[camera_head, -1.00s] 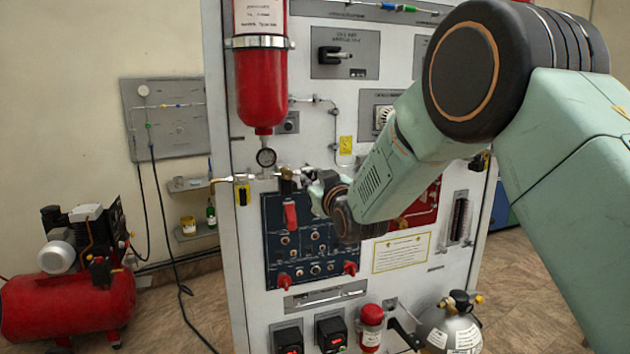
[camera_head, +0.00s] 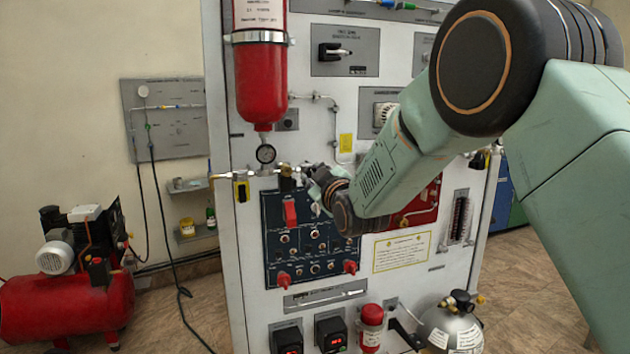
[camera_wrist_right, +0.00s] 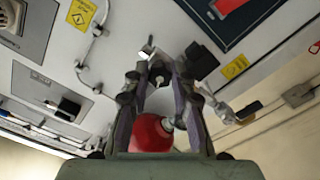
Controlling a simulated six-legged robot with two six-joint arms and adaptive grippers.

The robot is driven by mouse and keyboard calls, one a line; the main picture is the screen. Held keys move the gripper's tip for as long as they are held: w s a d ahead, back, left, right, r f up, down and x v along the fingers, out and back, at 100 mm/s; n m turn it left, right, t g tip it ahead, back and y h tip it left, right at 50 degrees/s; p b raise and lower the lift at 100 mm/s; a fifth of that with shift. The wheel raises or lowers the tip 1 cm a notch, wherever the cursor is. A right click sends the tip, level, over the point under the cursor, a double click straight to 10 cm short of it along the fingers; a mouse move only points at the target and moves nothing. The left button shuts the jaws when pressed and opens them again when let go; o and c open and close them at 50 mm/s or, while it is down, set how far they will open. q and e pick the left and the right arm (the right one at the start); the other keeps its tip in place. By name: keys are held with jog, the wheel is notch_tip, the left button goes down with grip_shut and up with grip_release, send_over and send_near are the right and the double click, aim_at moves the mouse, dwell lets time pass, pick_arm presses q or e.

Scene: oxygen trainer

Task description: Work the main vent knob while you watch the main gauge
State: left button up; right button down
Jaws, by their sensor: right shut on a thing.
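The main gauge (camera_head: 266,154) is a small round dial with a dark rim, just under the red cylinder (camera_head: 262,85). Its needle is too small to read. My right gripper (camera_head: 308,176) is at the right end of the brass pipe fitting (camera_head: 287,180), to the lower right of the gauge. The red cylinder (camera_wrist_right: 150,136) shows behind the fingers. My left gripper is not in view.
A dark blue switch panel (camera_head: 300,250) with a red lever (camera_head: 290,212) lies just below the gripper. A grey gas bottle (camera_head: 450,325) stands at the lower right. A red compressor (camera_head: 68,305) is on the floor at left. The floor between is mostly clear.

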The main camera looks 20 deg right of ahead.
jog(key=shift+n, duration=1)
jog(key=c, duration=1.1)
grip_release()
jog(key=shift+s, duration=0.1)
jog(key=s, duration=1.2)
jog(key=shift+d, duration=0.15)
